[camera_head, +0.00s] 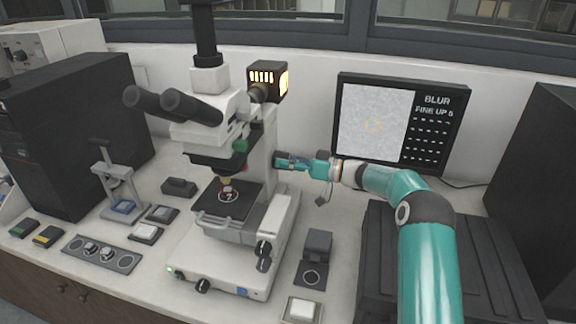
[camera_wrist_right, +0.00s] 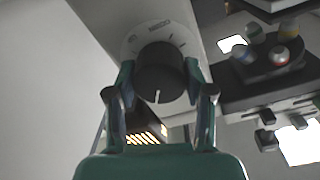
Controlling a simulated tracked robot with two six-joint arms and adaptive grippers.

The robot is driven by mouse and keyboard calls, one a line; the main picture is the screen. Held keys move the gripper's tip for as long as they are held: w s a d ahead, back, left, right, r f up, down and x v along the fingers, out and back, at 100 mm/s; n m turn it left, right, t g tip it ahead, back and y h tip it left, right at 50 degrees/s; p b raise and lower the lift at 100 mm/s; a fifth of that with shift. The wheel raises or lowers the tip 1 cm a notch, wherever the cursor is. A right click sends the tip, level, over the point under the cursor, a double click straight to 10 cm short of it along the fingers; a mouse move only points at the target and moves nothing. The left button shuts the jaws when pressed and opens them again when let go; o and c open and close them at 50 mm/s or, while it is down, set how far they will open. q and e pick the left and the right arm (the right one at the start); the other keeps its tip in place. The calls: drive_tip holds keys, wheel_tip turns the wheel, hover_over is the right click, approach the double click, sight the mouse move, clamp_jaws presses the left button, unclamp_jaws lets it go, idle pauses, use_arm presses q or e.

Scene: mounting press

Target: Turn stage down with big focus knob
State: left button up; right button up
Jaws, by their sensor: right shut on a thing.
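The white microscope (camera_head: 262,180) stands on the bench, with its dark stage (camera_head: 232,200) under the objectives. A small round sample (camera_head: 228,195) lies on the stage. Black knobs (camera_head: 263,249) sit on the lower right side of the microscope; I cannot tell which is the big focus knob. My right gripper (camera_head: 279,160) reaches from the right to the microscope's upright column, above those knobs. In the right wrist view, my right gripper (camera_wrist_right: 160,88) is shut on a round black dial knob (camera_wrist_right: 160,72) with a white pointer line, on a marked white plate. My left gripper is out of view.
A monitor (camera_head: 404,122) behind my right arm reads "BLUR" and "FINE UP". A lit lamp box (camera_head: 267,80) is behind the microscope head. Small blocks (camera_head: 315,250) lie right of the base.

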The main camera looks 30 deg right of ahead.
drive_tip(key=n+b, duration=0.1)
drive_tip(key=n, duration=0.1)
drive_tip(key=n+b, duration=0.1)
drive_tip(key=n, duration=0.1)
drive_tip(key=n+b, duration=0.1)
drive_tip(key=n, duration=0.1)
drive_tip(key=shift+f+n+b, duration=0.25)
drive_tip(key=shift+n+b, duration=0.05)
drive_tip(key=n+b, duration=0.3)
drive_tip(key=n, duration=0.3)
drive_tip(key=shift+n, duration=0.3)
drive_tip(key=n+b, duration=0.3)
drive_tip(key=n, duration=0.3)
drive_tip(key=shift+n+y, duration=0.3)
drive_tip(key=n+b, duration=0.2)
drive_tip(key=n, duration=0.3)
drive_tip(key=shift+n+g, duration=0.3)
drive_tip(key=o, duration=1.2)
drive_tip(key=shift+w, duration=0.1)
drive_tip(key=shift+c, duration=0.2)
drive_tip(key=shift+r, duration=0.1)
